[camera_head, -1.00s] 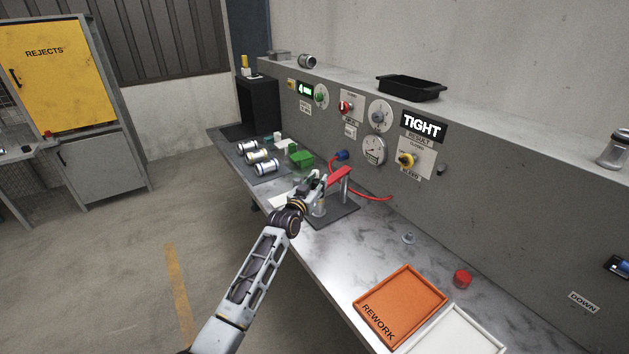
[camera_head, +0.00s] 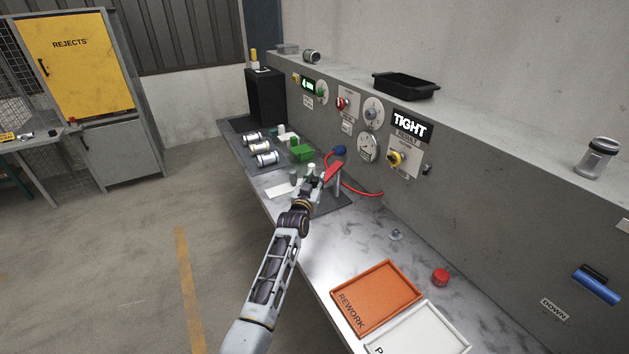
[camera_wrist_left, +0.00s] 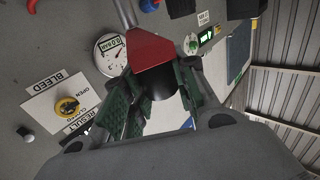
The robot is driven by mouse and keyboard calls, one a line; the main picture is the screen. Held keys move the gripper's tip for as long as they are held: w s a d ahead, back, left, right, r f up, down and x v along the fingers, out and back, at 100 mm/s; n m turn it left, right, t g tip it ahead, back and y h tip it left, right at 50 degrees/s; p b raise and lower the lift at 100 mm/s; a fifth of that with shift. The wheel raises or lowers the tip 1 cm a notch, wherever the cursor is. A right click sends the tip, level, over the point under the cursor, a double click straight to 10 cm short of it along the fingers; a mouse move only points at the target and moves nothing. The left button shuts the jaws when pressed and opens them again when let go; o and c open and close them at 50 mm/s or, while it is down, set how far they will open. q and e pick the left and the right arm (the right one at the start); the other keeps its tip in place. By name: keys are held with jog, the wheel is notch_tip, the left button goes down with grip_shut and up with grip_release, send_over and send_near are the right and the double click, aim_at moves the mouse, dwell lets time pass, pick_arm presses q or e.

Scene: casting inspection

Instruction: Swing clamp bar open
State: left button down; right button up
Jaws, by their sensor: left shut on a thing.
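The red clamp bar (camera_head: 334,171) sits on a grey post on the dark fixture plate (camera_head: 330,202) on the bench. My left gripper (camera_head: 317,183) is at the bar's near end. In the left wrist view the red bar (camera_wrist_left: 152,50) runs down towards the gripper, and its dark end (camera_wrist_left: 158,84) lies between the green-padded fingers. My left gripper (camera_wrist_left: 158,95) is shut on that end. The exact contact is partly hidden by the fingers. My right gripper is in neither view.
Several metal castings (camera_head: 264,147) and a green block (camera_head: 301,152) lie further along the bench. A red hose (camera_head: 362,191) runs behind the fixture. An orange rework tray (camera_head: 376,298), a white tray (camera_head: 420,335) and a red cap (camera_head: 440,277) lie nearer. The display reads TIGHT (camera_head: 412,125).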

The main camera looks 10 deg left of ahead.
pick_arm(q)
jog(key=c, duration=1.4)
grip_release()
jog(key=shift+c, duration=0.2)
jog(key=o, duration=0.3)
jog(key=shift+o, duration=0.2)
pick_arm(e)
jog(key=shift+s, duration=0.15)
pick_arm(q)
jog(key=shift+s, duration=0.2)
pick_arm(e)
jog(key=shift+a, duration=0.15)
pick_arm(q)
jog(key=shift+s, duration=0.5)
jog(key=s, duration=1)
jog(key=shift+s+a, duration=0.25)
jog(key=shift+a, duration=0.2)
jog(key=shift+c, duration=0.3)
